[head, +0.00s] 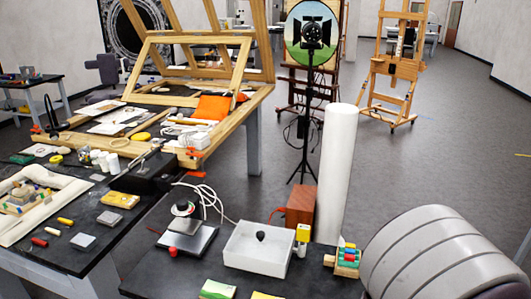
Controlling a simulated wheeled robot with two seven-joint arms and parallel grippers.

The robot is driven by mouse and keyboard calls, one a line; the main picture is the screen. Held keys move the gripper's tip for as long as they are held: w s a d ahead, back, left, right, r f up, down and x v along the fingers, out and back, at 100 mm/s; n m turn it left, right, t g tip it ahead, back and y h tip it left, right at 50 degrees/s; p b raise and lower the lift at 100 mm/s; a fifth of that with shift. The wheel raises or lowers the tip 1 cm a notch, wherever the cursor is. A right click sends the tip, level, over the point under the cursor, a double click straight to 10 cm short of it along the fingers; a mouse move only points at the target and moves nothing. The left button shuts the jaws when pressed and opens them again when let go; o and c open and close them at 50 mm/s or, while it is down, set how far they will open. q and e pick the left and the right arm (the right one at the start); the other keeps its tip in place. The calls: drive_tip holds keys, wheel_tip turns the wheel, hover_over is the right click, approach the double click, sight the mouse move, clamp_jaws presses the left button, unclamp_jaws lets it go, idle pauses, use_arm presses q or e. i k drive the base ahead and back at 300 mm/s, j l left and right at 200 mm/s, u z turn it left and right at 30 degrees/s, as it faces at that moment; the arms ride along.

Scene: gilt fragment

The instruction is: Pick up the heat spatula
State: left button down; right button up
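I cannot pick out the heat spatula for certain. On the near dark table (150,283), a small device with a round dark top and a red part (183,222) stands by a dark-edged grey plate (188,243). A loose white cord (208,196) loops up behind it, and I cannot tell what the cord joins. To its right is a white open tray (257,259) with a small black knob-like thing (261,236) in it. Neither of my grippers is in view.
A white upright roll (336,165) and a reddish-brown box (301,204) stand at the table's far right. A big grey ribbed shape fills the lower right. The left table holds a pale frame piece (62,195). Open floor (420,170) lies beyond.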

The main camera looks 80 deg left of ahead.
sight(156, 150)
drive_tip(key=i+l, duration=0.25)
drive_tip(key=i, duration=0.15)
drive_tip(key=i+l, duration=0.2)
drive_tip(key=i, duration=0.2)
drive_tip(key=i+l, duration=0.25)
drive_tip(key=i, duration=0.2)
drive_tip(key=i+j+u, duration=0.1)
drive_tip(key=u, duration=0.3)
drive_tip(key=i+u, duration=0.45)
drive_tip(key=u, duration=0.3)
drive_tip(key=i+u, duration=0.2)
drive_tip(key=u, duration=0.15)
drive_tip(key=i+j+u, duration=0.1)
drive_tip(key=i+u, duration=0.25)
drive_tip(key=i, duration=0.3)
drive_tip(key=i+l+u, duration=0.1)
drive_tip(key=i+u, duration=0.2)
drive_tip(key=i, duration=0.4)
drive_tip(key=i+j+u, duration=0.1)
drive_tip(key=i+u, duration=0.7)
drive_tip(key=u, duration=0.15)
drive_tip(key=i+l+u, duration=0.2)
drive_tip(key=i+u, duration=0.15)
drive_tip(key=u, duration=0.15)
